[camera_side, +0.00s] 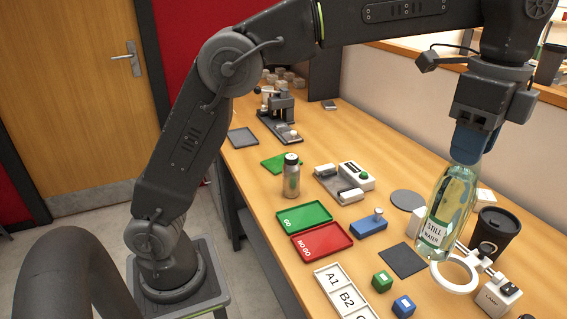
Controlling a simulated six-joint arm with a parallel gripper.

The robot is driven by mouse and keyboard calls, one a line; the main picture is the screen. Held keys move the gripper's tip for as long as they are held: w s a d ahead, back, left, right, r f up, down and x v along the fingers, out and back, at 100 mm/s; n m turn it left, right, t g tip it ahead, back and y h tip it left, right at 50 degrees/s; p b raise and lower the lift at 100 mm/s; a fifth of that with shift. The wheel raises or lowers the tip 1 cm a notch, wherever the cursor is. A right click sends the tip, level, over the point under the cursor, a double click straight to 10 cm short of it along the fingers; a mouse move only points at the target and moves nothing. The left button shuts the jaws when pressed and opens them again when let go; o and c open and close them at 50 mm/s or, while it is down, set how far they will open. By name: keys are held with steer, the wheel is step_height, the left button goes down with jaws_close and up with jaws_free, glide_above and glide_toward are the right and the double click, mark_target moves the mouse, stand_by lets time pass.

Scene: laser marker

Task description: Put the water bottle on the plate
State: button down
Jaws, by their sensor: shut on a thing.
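The clear greenish water bottle (447,211) with a "STILL WATER" label hangs from my gripper (467,152) at the right. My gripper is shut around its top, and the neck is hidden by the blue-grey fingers. The bottle leans slightly, its base toward the lower left, and seems to be above the table; the exact gap cannot be told. A flat round grey disc (407,200), which may be the plate, lies on the table left of the bottle. A flat dark square pad (403,260) lies in front of it.
A white ring stand (456,286) and a black cup (494,232) are close to the bottle. A red tray (321,240), a green tray (304,217) and a metal flask (291,176) are further left.

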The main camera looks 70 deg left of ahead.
steer(key=w+a+n, duration=0.2)
steer(key=a+n, duration=0.2)
steer(key=a, duration=1.4)
steer(key=w+a+n, duration=0.2)
steer(key=a+n, duration=0.2)
steer(key=a, duration=1.4)
steer(key=s+a+n, duration=0.4)
steer(key=s+a, duration=0.6)
steer(key=a, duration=0.3)
steer(key=s+a+n, duration=0.3)
steer(key=s+a, duration=0.7)
steer(key=a, duration=0.4)
steer(key=w+d+f, duration=0.1)
steer(key=w+f, duration=0.4)
steer(key=f, duration=0.3)
steer(key=w+d+f, duration=0.2)
steer(key=w+f, duration=0.4)
steer(key=f, duration=0.1)
steer(key=shift+w+d+f, duration=0.25)
steer(key=shift+w+f, duration=0.05)
steer(key=shift+f, duration=0.2)
